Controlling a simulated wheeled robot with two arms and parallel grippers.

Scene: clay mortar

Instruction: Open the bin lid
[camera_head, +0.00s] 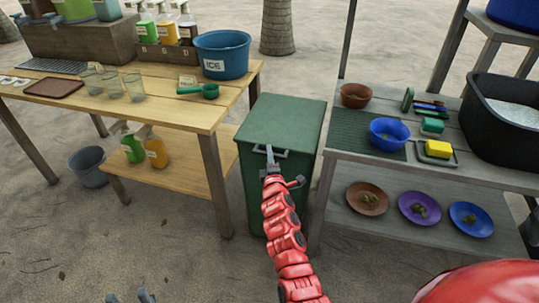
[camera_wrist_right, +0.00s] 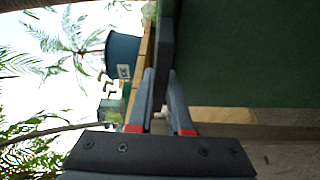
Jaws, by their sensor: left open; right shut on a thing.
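The green bin (camera_head: 256,193) stands between the wooden table and the grey shelf stand. Its flat green lid (camera_head: 283,120) looks closed and level. My left gripper (camera_head: 130,297) is open at the bottom edge of the head view, far from the bin, mostly out of frame.
The wooden table (camera_head: 150,110) at left holds a blue ice bucket (camera_head: 222,55), green scoop (camera_head: 200,91) and glasses. The grey stand (camera_head: 470,168) at right holds bowls and a black tub (camera_head: 505,120). A grey bucket (camera_head: 88,167) sits on the sand. Sand before the bin is clear.

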